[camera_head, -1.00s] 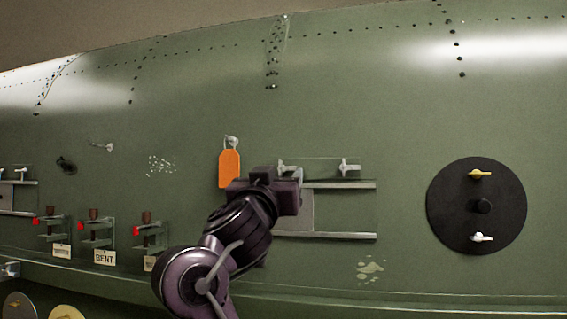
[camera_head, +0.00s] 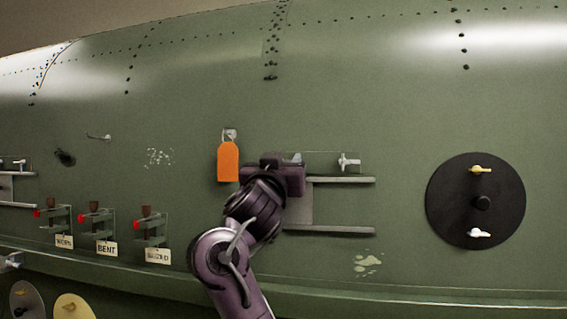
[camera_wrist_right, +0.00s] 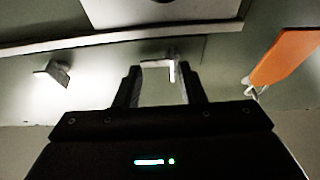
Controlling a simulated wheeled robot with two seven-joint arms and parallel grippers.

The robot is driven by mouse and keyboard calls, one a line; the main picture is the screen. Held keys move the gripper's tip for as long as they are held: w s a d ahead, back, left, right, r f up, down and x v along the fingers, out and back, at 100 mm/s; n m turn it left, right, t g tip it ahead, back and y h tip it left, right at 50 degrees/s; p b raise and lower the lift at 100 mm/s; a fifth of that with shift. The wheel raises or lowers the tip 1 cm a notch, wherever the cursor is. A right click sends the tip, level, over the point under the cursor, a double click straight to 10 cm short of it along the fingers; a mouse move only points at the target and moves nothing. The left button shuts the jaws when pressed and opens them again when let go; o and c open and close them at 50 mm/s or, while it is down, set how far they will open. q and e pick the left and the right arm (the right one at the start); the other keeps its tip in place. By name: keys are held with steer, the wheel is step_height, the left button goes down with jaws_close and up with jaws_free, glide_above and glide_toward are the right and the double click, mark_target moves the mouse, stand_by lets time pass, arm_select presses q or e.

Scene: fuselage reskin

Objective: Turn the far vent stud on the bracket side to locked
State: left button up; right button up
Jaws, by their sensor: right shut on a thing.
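My right gripper (camera_head: 285,166) is at the left end of a small vent panel, over the left one of its two studs. In the right wrist view the fingers (camera_wrist_right: 161,78) stand either side of that pale stud (camera_wrist_right: 172,68) and are shut on it. In the head view that stud is mostly hidden behind the gripper. The other vent stud (camera_head: 348,162), a light winged one, is free at the panel's right end; it also shows in the right wrist view (camera_wrist_right: 53,73). My left gripper is not in view.
An orange tag (camera_head: 228,162) hangs just left of my right gripper. Two rails (camera_head: 345,180) run below the studs. Several brackets with red knobs (camera_head: 97,221) stand lower left. A black disc (camera_head: 451,200) with yellow and white studs is at the right.

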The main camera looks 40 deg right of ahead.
steer(key=shift+c, duration=0.5)
steer(key=shift+m, duration=0.4)
steer(key=m, duration=0.1)
steer(key=m+g, duration=0.1)
steer(key=m+h+b, duration=0.1)
steer(key=shift+f+m+g, duration=0.25)
steer(key=shift+m+g, duration=0.05)
steer(key=shift+w+a+f+m+g+h, duration=0.15)
steer(key=shift+m+g, duration=0.5)
steer(key=shift+m, duration=0.7)
steer(key=shift+s+d+m+g+h, duration=0.1)
steer(key=shift+m+g+h, duration=0.15)
steer(key=shift+m+g, duration=0.75)
steer(key=shift+m, duration=0.65)
